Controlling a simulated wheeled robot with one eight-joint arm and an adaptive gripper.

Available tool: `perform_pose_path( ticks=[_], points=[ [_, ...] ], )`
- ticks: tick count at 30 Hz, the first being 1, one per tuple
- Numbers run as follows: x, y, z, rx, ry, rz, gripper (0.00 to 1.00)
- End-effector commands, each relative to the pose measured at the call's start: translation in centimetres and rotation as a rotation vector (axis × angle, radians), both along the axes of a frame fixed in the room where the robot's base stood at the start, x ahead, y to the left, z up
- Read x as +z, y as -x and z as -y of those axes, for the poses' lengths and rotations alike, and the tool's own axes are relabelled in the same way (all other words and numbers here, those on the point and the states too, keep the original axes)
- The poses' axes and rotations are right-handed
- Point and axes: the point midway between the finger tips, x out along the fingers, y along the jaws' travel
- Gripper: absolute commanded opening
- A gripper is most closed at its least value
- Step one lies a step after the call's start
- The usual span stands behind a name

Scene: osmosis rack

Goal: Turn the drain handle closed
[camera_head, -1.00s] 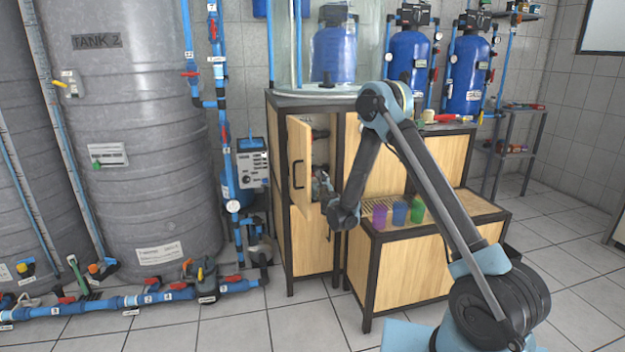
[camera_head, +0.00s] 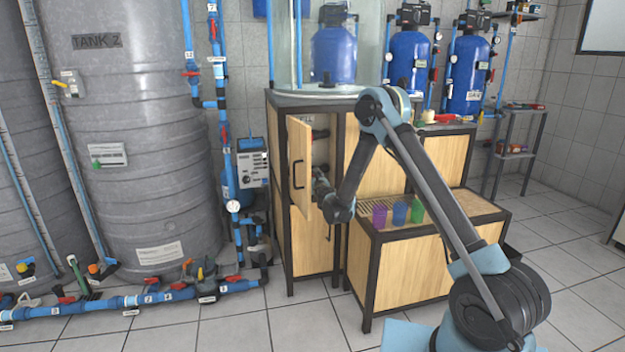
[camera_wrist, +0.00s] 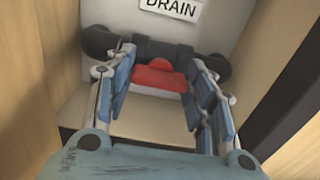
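The drain handle (camera_wrist: 160,77) is red and sits on a dark horizontal pipe (camera_wrist: 158,53) below a white label reading DRAIN (camera_wrist: 171,11) in the wrist view. My gripper (camera_wrist: 158,72) is open, with one blue-padded finger on each side of the handle. I cannot tell whether either finger touches it. In the head view my gripper (camera_head: 320,180) reaches into the open wooden cabinet (camera_head: 315,240). The handle is hard to make out there.
The cabinet door (camera_head: 299,165) stands open at the left of my gripper. Cabinet walls flank the gripper closely in the wrist view. A low wooden bench (camera_head: 405,270) at right bears several coloured cups (camera_head: 400,213). The floor in front is clear tile.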

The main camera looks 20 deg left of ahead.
Motion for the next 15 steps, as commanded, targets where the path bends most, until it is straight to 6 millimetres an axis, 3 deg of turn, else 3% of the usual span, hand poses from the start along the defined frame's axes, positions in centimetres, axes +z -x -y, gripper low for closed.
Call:
perform_pose_path(
  ticks=[15],
  points=[
    [0.0, -0.17, 0.26, -0.004, -0.123, -0.076, 0.26]
  ],
)
